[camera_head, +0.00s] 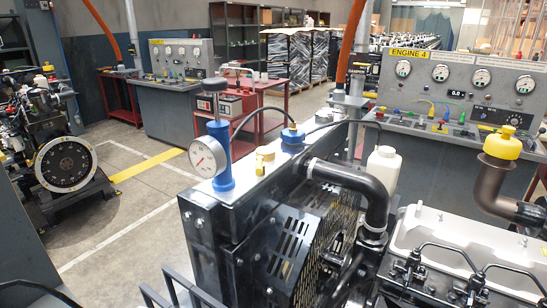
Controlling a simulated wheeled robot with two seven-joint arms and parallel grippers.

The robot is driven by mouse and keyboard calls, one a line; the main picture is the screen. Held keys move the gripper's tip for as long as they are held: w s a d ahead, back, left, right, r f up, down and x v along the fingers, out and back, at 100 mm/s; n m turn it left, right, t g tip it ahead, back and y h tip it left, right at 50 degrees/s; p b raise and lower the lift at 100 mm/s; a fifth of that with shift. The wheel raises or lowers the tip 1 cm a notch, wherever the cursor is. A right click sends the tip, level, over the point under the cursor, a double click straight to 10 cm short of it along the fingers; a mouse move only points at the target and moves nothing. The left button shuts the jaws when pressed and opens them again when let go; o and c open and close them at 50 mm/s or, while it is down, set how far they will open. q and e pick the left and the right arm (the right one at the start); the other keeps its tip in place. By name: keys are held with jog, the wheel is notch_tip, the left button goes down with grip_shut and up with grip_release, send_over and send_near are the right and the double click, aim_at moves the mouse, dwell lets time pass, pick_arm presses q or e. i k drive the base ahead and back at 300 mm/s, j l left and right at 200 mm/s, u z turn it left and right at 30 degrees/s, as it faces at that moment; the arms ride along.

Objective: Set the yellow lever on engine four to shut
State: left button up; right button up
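The engine four panel (465,85) stands at the right under a yellow "ENGINE 4" label (411,53). It carries several round gauges and a row of small coloured controls. A small yellow piece (440,128) shows low on the panel, too small to tell whether it is a lever. A yellow fitting (265,157) sits on top of the black radiator (250,215) in front; its shape is unclear. A larger yellow cap (503,143) tops a brown pipe at the right. I cannot make out a clear yellow lever or its setting. Neither of my grippers is in view.
A blue pressure tester with a white gauge (207,157) stands on the radiator, its hose running to a blue cap (292,138). A white bottle (383,168) and engine parts fill the front right. Another engine (66,165) stands left. Open floor (125,215) lies between.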

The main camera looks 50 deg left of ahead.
aim_at(259, 170)
jog(key=k+u, duration=0.1)
jog(key=u, duration=1.45)
